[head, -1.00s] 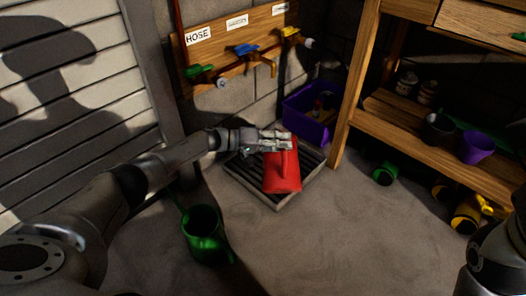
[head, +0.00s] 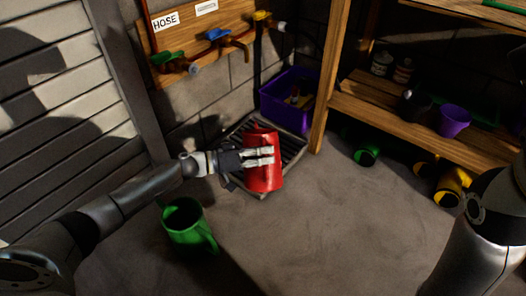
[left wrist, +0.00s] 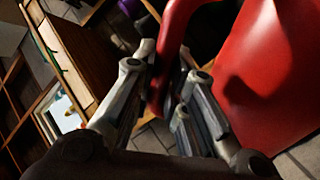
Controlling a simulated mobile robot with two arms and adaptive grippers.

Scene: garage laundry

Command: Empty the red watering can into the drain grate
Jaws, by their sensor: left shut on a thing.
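The red watering can (head: 263,178) is over the drain grate (head: 292,146) by the wall. It looks tilted, but I cannot tell whether it touches the grate. My left gripper (head: 262,157) reaches across the can from the left. In the left wrist view, the fingers (left wrist: 160,100) are shut around the red handle, with the can's body (left wrist: 270,75) to the right. The spout and any water are not discernible. The can hides part of the grate. My right arm shows at the right edge, but its gripper is out of view.
A green watering can (head: 186,232) stands on the floor in front of my left forearm. A purple bin (head: 286,97) is behind the grate. A wooden shelf (head: 320,95) stands to the right. Taps (head: 217,37) line the wall board. The middle floor is clear.

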